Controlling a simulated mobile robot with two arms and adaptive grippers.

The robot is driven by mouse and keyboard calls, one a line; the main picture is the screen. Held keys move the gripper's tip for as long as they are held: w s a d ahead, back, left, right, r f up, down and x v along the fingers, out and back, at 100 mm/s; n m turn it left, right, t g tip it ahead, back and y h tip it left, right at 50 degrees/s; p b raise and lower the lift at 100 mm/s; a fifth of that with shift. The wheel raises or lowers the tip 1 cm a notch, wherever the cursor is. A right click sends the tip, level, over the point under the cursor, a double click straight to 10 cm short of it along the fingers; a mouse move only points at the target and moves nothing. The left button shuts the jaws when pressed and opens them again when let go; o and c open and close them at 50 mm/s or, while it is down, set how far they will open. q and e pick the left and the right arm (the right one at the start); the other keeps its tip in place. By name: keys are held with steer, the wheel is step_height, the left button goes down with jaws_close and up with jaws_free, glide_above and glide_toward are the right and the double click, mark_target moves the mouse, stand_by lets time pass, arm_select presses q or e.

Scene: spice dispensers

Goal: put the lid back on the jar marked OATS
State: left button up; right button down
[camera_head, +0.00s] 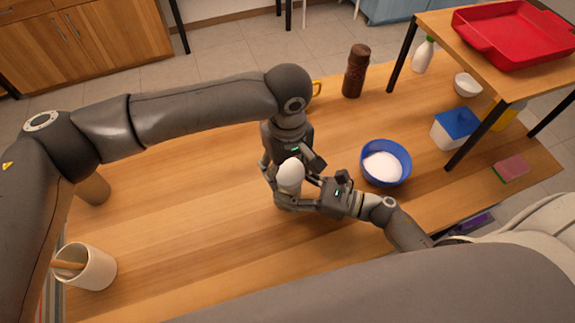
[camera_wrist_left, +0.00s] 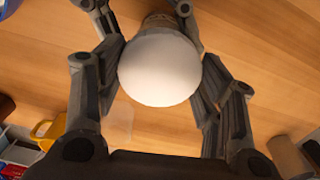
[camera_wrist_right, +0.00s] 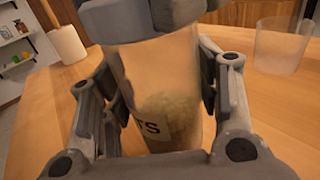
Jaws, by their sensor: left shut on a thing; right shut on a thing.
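The lid (camera_head: 291,173) is a rounded white cap; it fills the middle of the left wrist view (camera_wrist_left: 160,68). My left gripper (camera_head: 287,168) is shut on it, above the jar. The clear OATS jar (camera_wrist_right: 160,75) stands upright with pale flakes low inside; only the letters "TS" show on its label (camera_wrist_right: 150,127). My right gripper (camera_head: 305,195) is shut around the jar's body from the side. My left fingers (camera_wrist_right: 140,20) cover the jar's top in the right wrist view, so I cannot tell whether the lid touches the rim.
A blue bowl (camera_head: 366,150) of white powder stands right of the grippers. A brown mill (camera_head: 355,72) and a partly hidden yellow mug (camera_head: 317,88) stand behind. A clear glass (camera_wrist_right: 283,47) stands near the jar. A raised shelf (camera_head: 428,25) is at right. The table's left middle is clear.

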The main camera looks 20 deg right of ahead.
arm_select(q)
steer(key=m, duration=0.9)
steer(key=shift+m, duration=0.4)
steer(key=m, duration=0.4)
steer(key=shift+m, duration=0.3)
steer(key=m, duration=0.4)
steer(key=shift+m, duration=0.4)
steer(key=m, duration=0.4)
steer(key=shift+m, duration=0.4)
steer(key=m, duration=0.4)
steer(key=shift+f+m, duration=0.1)
steer(key=shift+m, duration=0.2)
steer(key=m, duration=0.4)
steer(key=shift+m, duration=0.4)
steer(key=m, duration=0.4)
steer(key=o, duration=1.2)
step_height(320, 180, up, 12)
